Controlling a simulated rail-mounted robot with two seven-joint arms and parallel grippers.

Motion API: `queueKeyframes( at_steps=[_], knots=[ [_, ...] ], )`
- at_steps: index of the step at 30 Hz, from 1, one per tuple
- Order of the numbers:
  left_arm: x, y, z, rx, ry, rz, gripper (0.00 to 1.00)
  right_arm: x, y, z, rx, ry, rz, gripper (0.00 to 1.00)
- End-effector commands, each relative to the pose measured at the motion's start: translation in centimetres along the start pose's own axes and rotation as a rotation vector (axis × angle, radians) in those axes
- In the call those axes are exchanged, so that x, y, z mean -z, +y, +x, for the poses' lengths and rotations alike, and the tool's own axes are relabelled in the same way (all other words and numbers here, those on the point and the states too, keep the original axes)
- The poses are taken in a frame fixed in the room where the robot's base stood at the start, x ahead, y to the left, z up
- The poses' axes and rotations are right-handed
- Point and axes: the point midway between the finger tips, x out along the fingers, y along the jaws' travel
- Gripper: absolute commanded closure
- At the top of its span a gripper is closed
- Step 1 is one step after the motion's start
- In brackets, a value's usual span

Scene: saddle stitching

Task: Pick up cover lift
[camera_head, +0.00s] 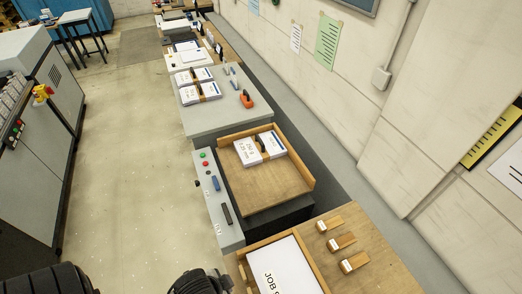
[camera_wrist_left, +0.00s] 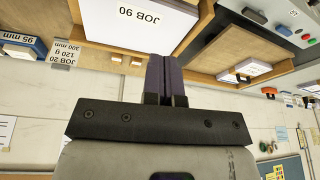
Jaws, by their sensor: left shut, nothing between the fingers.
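A white stack of sheets marked "JOB 9…" (camera_head: 285,268) lies in a wood-rimmed tray (camera_head: 258,244) at the bottom of the head view. The left wrist view shows a white stack marked "JOB 90" (camera_wrist_left: 135,22), upside down, with the wooden rim (camera_wrist_left: 110,48) beside it. My left gripper (camera_wrist_left: 167,62) is shut and empty, its dark purple fingers together, overlapping the tray's edge in the picture. I cannot tell their distance from it. In the head view only dark arm parts show at the bottom edge; no fingertips show there. My right gripper is not in view.
Three small wooden blocks (camera_head: 341,242) sit right of the tray. Beyond are a wooden feed tray (camera_head: 265,190) with paper stacks, a control strip (camera_head: 215,195) with buttons, and a grey table (camera_head: 215,118) with more stacks. A wall runs along the right; open floor (camera_head: 130,170) lies left.

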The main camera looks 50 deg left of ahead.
Motion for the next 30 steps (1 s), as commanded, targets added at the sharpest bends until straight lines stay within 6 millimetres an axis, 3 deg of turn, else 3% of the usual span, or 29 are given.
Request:
queueKeyframes(
  at_steps=[5,22,30],
  knots=[
    [0.0,0.0,0.0,0.0,0.0,0.0,1.0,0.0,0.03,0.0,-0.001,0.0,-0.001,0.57],
    [0.01,-0.01,0.01,0.0,0.0,0.0,0.45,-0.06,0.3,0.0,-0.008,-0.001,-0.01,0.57],
    [0.01,-0.01,0.01,0.0,0.0,0.0,0.45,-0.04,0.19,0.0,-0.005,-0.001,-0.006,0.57]
  ],
)
